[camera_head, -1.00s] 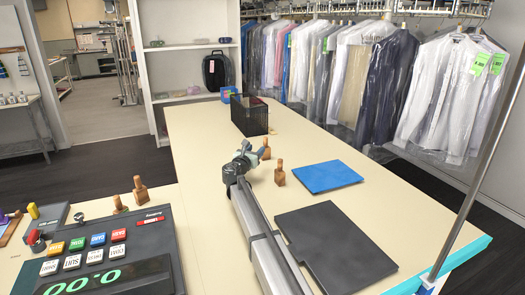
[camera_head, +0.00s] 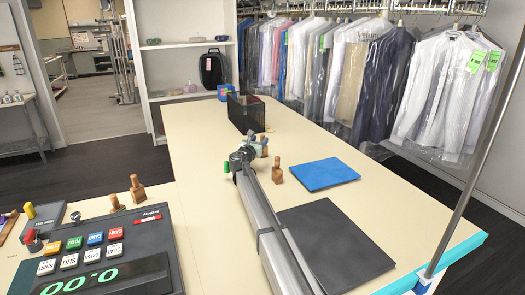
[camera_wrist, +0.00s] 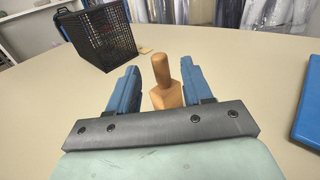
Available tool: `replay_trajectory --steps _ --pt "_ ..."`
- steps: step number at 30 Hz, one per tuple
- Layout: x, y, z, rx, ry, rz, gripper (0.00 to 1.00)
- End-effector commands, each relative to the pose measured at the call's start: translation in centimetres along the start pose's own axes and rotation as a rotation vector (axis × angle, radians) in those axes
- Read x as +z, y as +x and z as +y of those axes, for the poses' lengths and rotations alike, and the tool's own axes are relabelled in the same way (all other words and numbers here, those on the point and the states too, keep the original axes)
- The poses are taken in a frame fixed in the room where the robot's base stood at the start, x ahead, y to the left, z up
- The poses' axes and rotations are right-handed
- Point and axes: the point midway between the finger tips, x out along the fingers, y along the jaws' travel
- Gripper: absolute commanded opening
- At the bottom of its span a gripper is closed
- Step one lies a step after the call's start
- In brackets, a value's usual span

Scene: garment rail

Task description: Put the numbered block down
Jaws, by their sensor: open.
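My gripper (camera_wrist: 160,80) is open, with its two blue fingers spread in the wrist view. A wooden block with a rounded handle (camera_wrist: 164,92) stands upright between or just beyond the fingers, with a gap on each side. I see no number on it. In the head view my gripper (camera_head: 249,145) is over the far part of the cream table. A wooden piece (camera_head: 264,147) shows right beside it, partly hidden. Another wooden piece (camera_head: 278,172) stands upright to the right.
A black mesh basket (camera_head: 246,112) stands beyond my gripper. A blue pad (camera_head: 318,174) and a dark grey pad (camera_head: 335,245) lie to the right. A small green thing (camera_head: 226,167) shows left of my arm. The cash register (camera_head: 105,255) is at the lower left. Bagged garments hang behind.

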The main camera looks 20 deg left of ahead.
Motion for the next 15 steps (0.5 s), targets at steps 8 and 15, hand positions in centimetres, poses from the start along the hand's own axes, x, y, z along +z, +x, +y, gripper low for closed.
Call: replay_trajectory --steps 8,15 --pt "0.2 3.0 0.3 -0.001 0.0 0.0 0.5" --pt "0.2 5.0 0.1 0.0 0.0 0.0 0.5"
